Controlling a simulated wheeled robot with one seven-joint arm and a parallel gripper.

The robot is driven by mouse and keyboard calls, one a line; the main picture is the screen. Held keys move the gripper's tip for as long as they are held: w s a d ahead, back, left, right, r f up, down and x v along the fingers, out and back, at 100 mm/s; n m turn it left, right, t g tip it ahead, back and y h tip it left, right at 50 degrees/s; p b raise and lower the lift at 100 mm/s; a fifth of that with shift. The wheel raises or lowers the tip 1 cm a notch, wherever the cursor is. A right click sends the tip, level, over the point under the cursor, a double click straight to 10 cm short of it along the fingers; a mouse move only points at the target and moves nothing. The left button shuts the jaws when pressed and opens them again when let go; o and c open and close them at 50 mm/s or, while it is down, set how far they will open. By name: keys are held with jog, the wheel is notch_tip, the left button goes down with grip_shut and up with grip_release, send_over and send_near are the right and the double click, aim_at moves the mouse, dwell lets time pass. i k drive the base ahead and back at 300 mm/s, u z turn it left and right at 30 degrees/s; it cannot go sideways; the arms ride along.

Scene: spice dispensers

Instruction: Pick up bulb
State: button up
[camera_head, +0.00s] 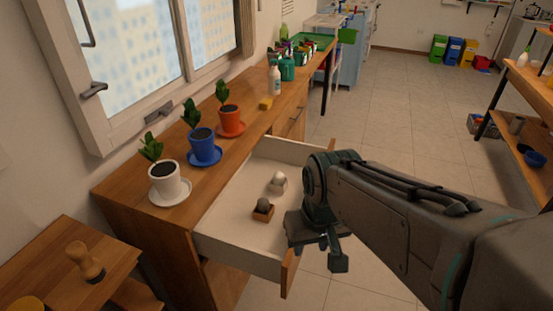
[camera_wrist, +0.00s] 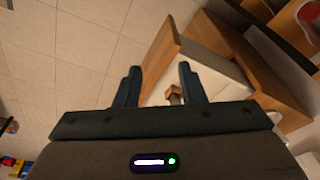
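A white bulb-like object (camera_head: 278,181) lies in the open drawer (camera_head: 226,222), towards its back. A small brown box (camera_head: 263,210) with a grey rounded thing in it sits nearer the drawer front; which of the two is the bulb is hard to tell. My gripper (camera_head: 318,250) is beside the drawer, over its right front edge. In the wrist view my gripper (camera_wrist: 159,76) has its fingers apart with nothing held between them. The brown box (camera_wrist: 174,95) shows there partly, near the right finger. The white object is not clear in that view.
The wooden counter (camera_head: 235,150) above the drawer carries potted plants in white (camera_head: 165,180), blue (camera_head: 203,146) and red (camera_head: 230,121) pots. A yellow sponge (camera_head: 265,104) and spray bottle (camera_head: 275,80) stand farther back. The tiled floor (camera_head: 400,125) is open beyond my arm.

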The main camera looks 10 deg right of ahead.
aim_at(278, 177)
jog(key=z, duration=0.1)
jog(key=i, duration=0.5)
jog(key=k, duration=1)
jog(key=z, duration=1)
jog(key=i, duration=0.9)
jog(key=u, duration=3.1)
jog(key=i, duration=0.5)
jog(key=u, duration=0.05)
